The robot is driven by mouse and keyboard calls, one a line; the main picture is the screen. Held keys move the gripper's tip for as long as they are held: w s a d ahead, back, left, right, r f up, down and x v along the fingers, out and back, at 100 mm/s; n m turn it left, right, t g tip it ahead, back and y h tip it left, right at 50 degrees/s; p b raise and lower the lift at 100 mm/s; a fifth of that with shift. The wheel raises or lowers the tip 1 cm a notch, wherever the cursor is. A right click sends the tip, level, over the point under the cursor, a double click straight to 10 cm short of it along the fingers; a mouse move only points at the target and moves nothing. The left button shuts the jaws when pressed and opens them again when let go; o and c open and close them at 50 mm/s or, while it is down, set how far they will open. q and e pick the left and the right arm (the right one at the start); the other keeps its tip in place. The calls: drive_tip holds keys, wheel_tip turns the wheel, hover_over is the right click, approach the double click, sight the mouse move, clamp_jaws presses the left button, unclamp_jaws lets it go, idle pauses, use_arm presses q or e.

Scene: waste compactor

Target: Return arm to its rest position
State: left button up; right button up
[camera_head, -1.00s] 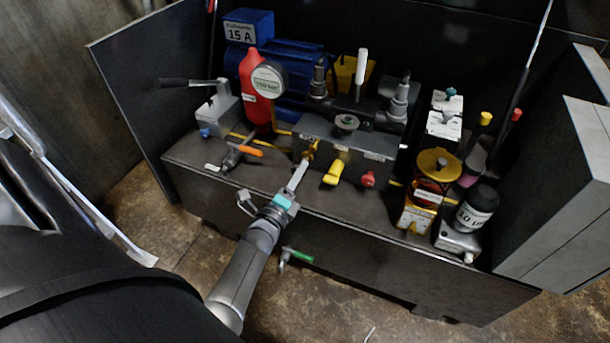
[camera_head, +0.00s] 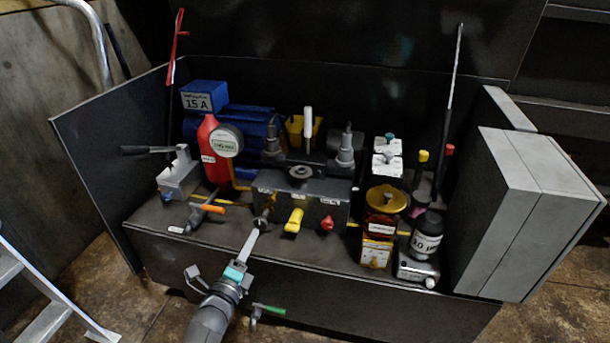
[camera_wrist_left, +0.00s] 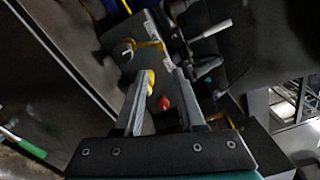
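My left gripper (camera_head: 256,232) reaches in from the bottom of the head view, in front of the compactor's valve block (camera_head: 270,183). In the left wrist view its two fingers (camera_wrist_left: 162,76) stand apart with a gap between them, and no object shows held there. A yellow handle (camera_head: 294,220) and a red knob (camera_head: 327,222) sit on the block to the right of the fingertips. The yellow handle (camera_wrist_left: 151,84) appears close behind one finger in the left wrist view, and the red knob (camera_wrist_left: 164,102) shows through the gap. I cannot tell whether anything is touched. My right gripper is not in view.
An orange-handled valve (camera_head: 208,208) lies left of the gripper and a green-handled one (camera_head: 268,309) below right. A red bottle (camera_head: 213,165), a black bottle (camera_head: 426,235) and a grey cabinet (camera_head: 520,215) stand around. A ladder (camera_head: 45,320) is at lower left.

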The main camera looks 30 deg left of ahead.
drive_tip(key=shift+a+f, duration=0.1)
